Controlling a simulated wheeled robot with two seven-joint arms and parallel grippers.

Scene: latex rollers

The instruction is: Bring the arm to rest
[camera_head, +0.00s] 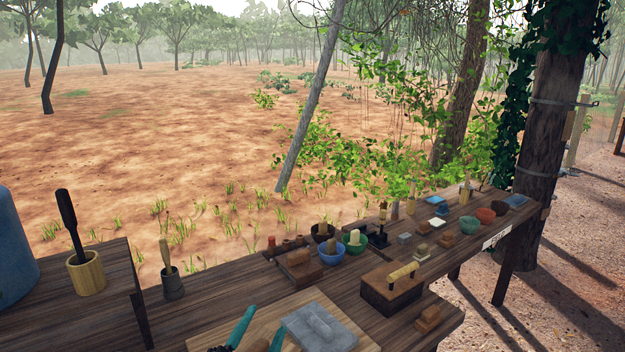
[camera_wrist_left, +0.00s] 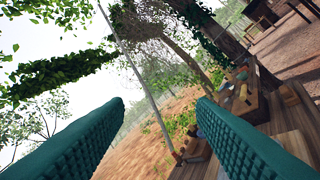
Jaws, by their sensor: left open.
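My left gripper (camera_head: 268,318) shows at the bottom of the head view, with two teal fingers apart above the wooden board (camera_head: 215,338). In the left wrist view the gripper (camera_wrist_left: 160,102) is open, with nothing between its ribbed teal fingers; trees, sky and ground show beyond them. A grey slab (camera_head: 320,326) with a raised strip lies on the board, just right of the gripper. My right gripper is in neither view.
A wooden box with a roller-like handle (camera_head: 392,293) stands right of the slab. Bowls, including a blue one (camera_head: 332,254), and small blocks line the long table. At left are a wooden cup (camera_head: 86,273) holding a dark tool, a dark cup (camera_head: 172,285) and a blue container (camera_head: 15,250).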

